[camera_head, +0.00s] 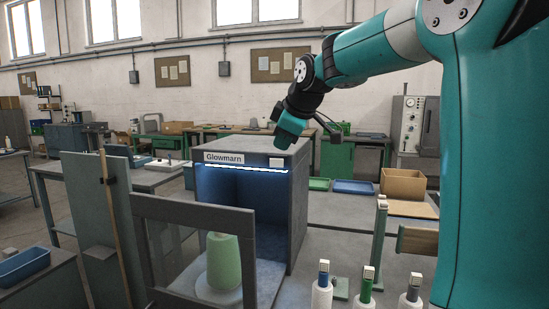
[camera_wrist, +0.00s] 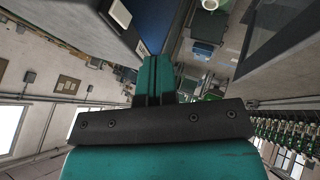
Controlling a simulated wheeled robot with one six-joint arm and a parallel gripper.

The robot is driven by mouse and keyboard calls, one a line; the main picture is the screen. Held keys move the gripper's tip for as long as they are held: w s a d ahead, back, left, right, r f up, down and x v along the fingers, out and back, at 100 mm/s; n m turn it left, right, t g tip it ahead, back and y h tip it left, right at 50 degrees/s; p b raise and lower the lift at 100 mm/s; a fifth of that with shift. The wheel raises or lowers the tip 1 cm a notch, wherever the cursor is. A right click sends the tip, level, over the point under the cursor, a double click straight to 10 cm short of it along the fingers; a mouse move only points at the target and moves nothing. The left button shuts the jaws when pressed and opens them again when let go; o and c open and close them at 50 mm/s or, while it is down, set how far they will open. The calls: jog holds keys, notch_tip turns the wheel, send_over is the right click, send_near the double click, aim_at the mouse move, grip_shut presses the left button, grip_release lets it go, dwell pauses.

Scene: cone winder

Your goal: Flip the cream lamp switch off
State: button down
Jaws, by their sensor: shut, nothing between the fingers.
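The cream lamp switch (camera_head: 275,162) is a small pale block on the upper right of the front of the grey booth (camera_head: 298,200), right of the "Glowmarn" label (camera_head: 224,157). The lamp strip (camera_head: 245,169) below it is lit bluish white. My gripper (camera_head: 287,142) hangs just above the switch in the head view and looks apart from it. In the wrist view the switch (camera_wrist: 120,13) shows at the upper left, beyond and left of my fingers (camera_wrist: 155,62). The fingers are together and empty. Which way the switch is tilted is too small to tell.
White bottles with coloured tops (camera_head: 322,290) stand at the front right. A cardboard box (camera_head: 403,185) and blue tray (camera_head: 353,187) lie on the bench behind.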

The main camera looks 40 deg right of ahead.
aim_at(277, 163)
jog(key=w+d+f+p, duration=0.3)
jog(key=w+f, duration=0.5)
jog(key=shift+w+d, duration=0.2)
jog(key=shift+w, duration=0.2)
